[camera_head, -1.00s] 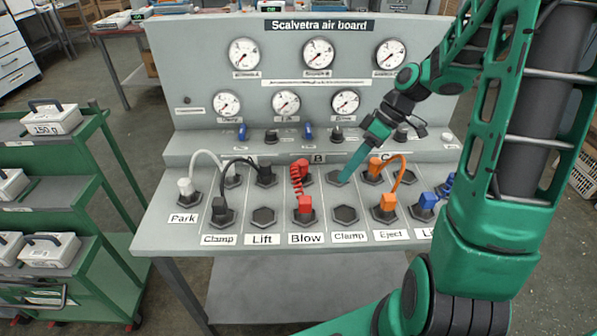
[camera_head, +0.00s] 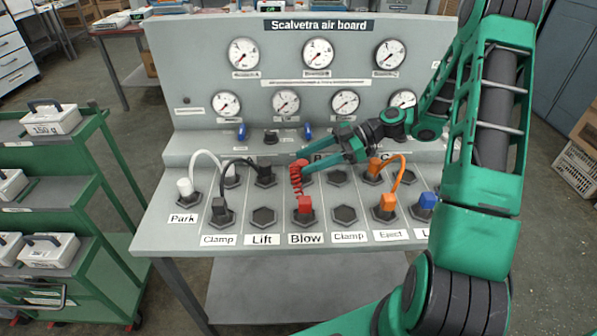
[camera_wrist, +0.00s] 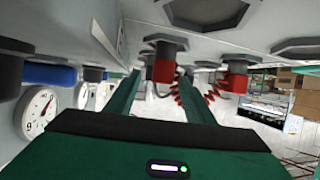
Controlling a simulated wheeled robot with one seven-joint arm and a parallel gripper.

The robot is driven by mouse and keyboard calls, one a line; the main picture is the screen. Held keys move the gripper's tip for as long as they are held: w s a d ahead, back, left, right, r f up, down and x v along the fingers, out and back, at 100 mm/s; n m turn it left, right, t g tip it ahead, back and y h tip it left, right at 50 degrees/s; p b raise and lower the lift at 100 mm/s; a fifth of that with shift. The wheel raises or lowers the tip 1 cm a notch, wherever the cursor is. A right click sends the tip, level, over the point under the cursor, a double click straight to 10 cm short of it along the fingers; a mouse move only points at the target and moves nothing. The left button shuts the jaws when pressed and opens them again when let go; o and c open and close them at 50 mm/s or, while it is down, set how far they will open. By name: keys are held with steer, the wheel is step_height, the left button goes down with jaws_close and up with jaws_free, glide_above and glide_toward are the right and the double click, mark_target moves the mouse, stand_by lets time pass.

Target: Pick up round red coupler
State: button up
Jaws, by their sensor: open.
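The round red coupler (camera_head: 299,167) stands in the back row of the board, in the column marked Blow. A coiled red hose (camera_head: 296,185) joins it to a squarer red coupler (camera_head: 305,205) in the front row. My gripper (camera_head: 309,154) is open and comes in from the right, its fingertips close by the round coupler. In the wrist view the round coupler (camera_wrist: 164,68) shows between the two finger lines, near the tips. I cannot tell whether the fingers touch it. The square red coupler (camera_wrist: 236,78) is to the right of the fingers there.
Orange couplers (camera_head: 374,168) with an orange hose stand right of my gripper. Black (camera_head: 222,207) and white (camera_head: 186,187) couplers are on the left, a blue one (camera_head: 426,202) at the right. The gauge panel (camera_head: 300,85) rises behind. An empty socket (camera_head: 345,214) is in front.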

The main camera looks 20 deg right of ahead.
steer(key=shift+x, duration=3.35)
steer(key=shift+s+d+f, duration=0.1)
steer(key=shift+f, duration=0.05)
steer(key=shift+c, duration=0.4)
steer(key=c, duration=1.1)
